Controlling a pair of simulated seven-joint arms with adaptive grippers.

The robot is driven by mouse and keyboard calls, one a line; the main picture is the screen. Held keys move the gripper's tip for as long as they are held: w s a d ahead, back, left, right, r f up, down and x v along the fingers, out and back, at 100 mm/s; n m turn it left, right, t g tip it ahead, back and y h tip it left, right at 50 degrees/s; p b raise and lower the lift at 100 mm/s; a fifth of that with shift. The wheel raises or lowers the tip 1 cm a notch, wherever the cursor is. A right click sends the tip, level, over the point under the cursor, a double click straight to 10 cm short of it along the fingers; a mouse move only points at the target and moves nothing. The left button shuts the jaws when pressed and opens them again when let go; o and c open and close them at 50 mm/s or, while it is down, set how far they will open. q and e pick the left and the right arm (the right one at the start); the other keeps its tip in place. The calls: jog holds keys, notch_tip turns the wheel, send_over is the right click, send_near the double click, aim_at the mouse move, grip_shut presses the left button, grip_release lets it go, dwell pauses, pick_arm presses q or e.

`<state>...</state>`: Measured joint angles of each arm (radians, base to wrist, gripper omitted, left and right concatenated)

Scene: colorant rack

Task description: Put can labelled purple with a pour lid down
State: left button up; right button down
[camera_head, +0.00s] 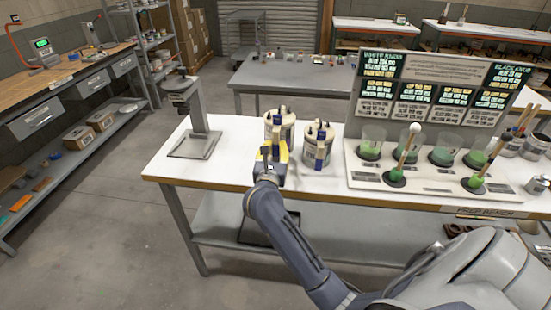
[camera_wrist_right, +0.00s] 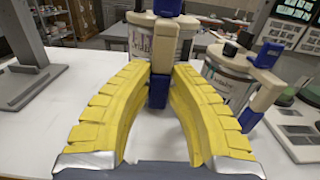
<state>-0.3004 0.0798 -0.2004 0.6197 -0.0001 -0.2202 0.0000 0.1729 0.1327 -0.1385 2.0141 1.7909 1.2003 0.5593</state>
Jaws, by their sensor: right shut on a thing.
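A white can with a pour lid (camera_head: 281,131) stands near the left part of the white bench. In the right wrist view this can (camera_wrist_right: 141,42) is straight ahead, and its dark blue handle (camera_wrist_right: 158,90) lies between my yellow fingers. My right gripper (camera_head: 272,153) is shut on that handle. The can looks upright, at or very near the bench top; I cannot tell whether it touches. Its label is partly hidden and I cannot read the name surely. A second similar can (camera_head: 318,147) stands just to its right, also in the wrist view (camera_wrist_right: 228,82). My left gripper is not in view.
A grey stand (camera_head: 196,143) is on the bench to the left. A colorant rack (camera_head: 420,183) with clear cups, green contents and brushes stands to the right. The bench's front edge (camera_head: 330,201) is close, with some bare white top before the cans.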

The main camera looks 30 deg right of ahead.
aim_at(276, 156)
jog(key=shift+f, duration=2)
jog(key=c, duration=1.3)
grip_release()
jog(key=shift+f, duration=0.1)
jog(key=shift+c, duration=0.2)
